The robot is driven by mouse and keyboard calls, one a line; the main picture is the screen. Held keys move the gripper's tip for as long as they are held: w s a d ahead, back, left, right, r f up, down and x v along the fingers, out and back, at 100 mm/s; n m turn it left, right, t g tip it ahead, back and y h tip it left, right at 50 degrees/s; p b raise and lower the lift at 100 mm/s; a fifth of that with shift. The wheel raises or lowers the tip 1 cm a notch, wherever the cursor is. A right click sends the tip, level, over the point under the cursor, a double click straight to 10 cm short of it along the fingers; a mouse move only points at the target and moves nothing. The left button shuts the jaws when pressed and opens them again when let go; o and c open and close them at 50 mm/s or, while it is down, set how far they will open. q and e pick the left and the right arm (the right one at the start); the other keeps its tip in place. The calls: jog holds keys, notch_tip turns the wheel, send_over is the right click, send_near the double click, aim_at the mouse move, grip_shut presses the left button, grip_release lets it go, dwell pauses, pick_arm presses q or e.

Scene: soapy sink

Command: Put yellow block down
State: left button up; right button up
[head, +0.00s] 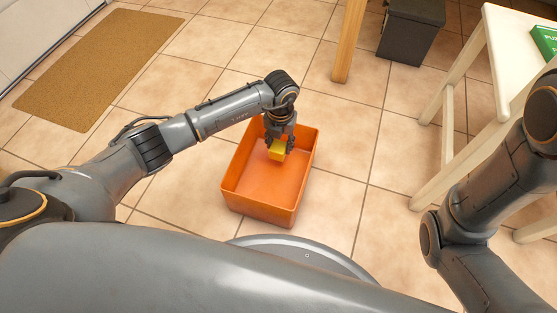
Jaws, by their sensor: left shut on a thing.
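A yellow block (277,151) is held between the fingers of my left gripper (278,146), which is shut on it. The gripper points down over the far part of an orange bin (262,212) that stands on the tiled floor. The block appears within the bin's outline, above its floor; I cannot tell its exact height. The rest of the bin's visible inside is empty. My right arm comes in at the right edge, but its gripper is not in view.
A brown mat (100,66) lies on the floor at the upper left. A dark grey bin (410,32) and a wooden leg (348,42) stand at the back. A cream table or stool (500,60) with a green book (545,40) is at the right. Tiles around the orange bin are clear.

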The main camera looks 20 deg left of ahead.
aim_at(280, 152)
pick_arm(q)
notch_tip(280, 152, down, 5)
jog(key=b, duration=0.3)
jog(key=shift+f, duration=0.1)
jog(key=o, duration=1.1)
jog(key=shift+o, duration=0.2)
